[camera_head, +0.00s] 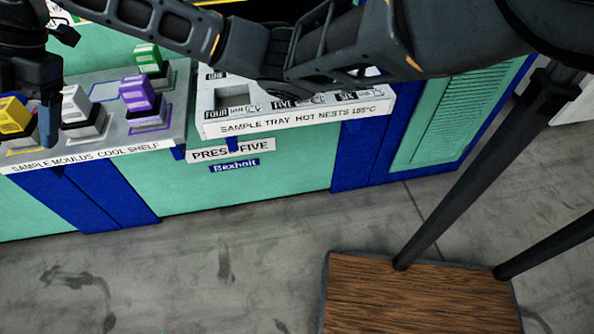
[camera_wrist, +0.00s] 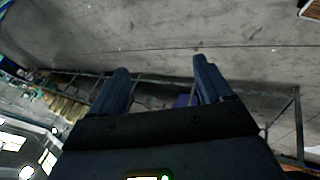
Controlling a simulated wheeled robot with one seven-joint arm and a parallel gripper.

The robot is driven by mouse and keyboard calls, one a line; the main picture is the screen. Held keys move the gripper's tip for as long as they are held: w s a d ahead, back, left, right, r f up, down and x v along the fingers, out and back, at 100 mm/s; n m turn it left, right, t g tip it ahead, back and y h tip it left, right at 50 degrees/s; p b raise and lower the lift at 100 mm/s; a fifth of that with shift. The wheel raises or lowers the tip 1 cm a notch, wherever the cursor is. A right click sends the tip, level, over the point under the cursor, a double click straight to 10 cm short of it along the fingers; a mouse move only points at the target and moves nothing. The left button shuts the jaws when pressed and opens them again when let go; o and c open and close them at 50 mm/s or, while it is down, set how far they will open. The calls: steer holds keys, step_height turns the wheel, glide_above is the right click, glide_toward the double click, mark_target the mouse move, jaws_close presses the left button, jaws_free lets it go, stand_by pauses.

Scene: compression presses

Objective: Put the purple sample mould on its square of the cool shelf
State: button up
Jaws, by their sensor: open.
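The purple sample mould (camera_head: 139,95) stands upright on the grey cool shelf (camera_head: 116,143), on a purple-outlined square at the shelf's right front. My gripper (camera_head: 47,125) is at the left of the head view, over the shelf near the yellow and white moulds, left of the purple mould and apart from it. It is open. In the wrist view both fingers of my gripper (camera_wrist: 161,78) show spread, with no mould held between them. A small dark purple-blue patch behind the fingers is too unclear to name.
A yellow mould (camera_head: 14,115), a white mould (camera_head: 76,104) and a green mould (camera_head: 148,58) also stand on the shelf. A blue-outlined square (camera_head: 106,91) is bare. The hot-nest sample tray (camera_head: 297,122) is to the right, below my arm.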

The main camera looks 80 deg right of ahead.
steer(key=a+f+m+t+y, duration=0.2)
steer(key=a+m+t+y, duration=0.3)
steer(key=a, duration=1)
steer(key=s+a+f+m+t+h, duration=0.3)
steer(key=s+f+m+t, duration=0.3)
steer(key=m, duration=0.3)
steer(key=s+d+f+m+h, duration=0.2)
steer(key=s+f+m+h, duration=0.15)
steer(key=s, duration=0.65)
steer(key=s+d+f+m+h, duration=0.2)
steer(key=s+f+m, duration=0.2)
steer(key=s, duration=0.5)
steer(key=s+d+r, duration=0.2)
steer(key=s+d, duration=0.2)
steer(key=s, duration=0.5)
steer(key=s+d+r+n+h, duration=0.1)
steer(key=s+d+r, duration=0.1)
steer(key=s, duration=0.8)
steer(key=shift+d+r, duration=0.4)
steer(key=shift+d, duration=0.45)
